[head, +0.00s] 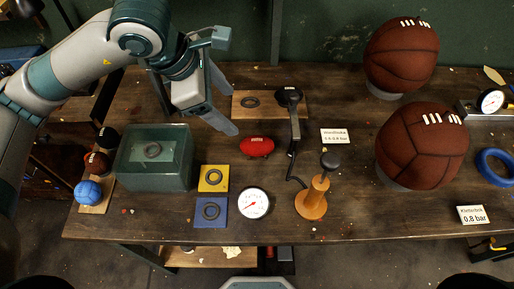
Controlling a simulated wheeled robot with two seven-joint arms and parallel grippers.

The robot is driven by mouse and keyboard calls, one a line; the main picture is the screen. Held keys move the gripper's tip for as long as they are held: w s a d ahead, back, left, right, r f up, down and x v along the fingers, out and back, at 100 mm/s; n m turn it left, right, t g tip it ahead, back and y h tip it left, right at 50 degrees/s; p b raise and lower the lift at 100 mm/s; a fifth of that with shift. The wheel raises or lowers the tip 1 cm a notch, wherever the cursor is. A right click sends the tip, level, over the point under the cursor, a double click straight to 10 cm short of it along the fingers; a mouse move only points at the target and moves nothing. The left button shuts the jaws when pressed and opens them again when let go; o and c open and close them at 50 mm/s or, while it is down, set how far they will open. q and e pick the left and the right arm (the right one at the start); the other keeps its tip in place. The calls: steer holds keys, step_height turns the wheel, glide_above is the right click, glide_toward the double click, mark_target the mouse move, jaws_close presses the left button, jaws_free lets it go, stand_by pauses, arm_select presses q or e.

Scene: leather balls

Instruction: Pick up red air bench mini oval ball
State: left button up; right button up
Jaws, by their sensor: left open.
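The red mini oval ball (257,147) lies on the wooden table, a little left of the middle in the head view. It is small, bright red and has a pale mark on top. My left gripper (226,127) is open and empty, reaching down from the upper left. In the picture its fingertips are just above and left of the red ball, apart from it. My right gripper does not show.
A green translucent box (154,178) stands left of the ball. Yellow (214,178) and blue (211,211) pads, a round gauge (253,203) and an orange-based pump (312,201) lie in front. A black hand tool (290,98) stands behind right. Two large brown balls (422,147) (401,54) sit right.

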arm_select(q)
step_height(320, 180, down, 2)
steer(key=shift+f+b, duration=0.2)
steer(key=shift+b, duration=0.55)
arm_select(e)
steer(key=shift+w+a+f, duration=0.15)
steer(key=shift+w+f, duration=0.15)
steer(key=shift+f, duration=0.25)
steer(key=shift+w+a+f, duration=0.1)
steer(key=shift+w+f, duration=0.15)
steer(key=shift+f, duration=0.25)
arm_select(q)
steer(key=p, duration=0.2)
glide_toward(255, 141)
steer(key=p+x, duration=0.2)
steer(key=x, duration=0.2)
steer(key=shift+x, duration=0.75)
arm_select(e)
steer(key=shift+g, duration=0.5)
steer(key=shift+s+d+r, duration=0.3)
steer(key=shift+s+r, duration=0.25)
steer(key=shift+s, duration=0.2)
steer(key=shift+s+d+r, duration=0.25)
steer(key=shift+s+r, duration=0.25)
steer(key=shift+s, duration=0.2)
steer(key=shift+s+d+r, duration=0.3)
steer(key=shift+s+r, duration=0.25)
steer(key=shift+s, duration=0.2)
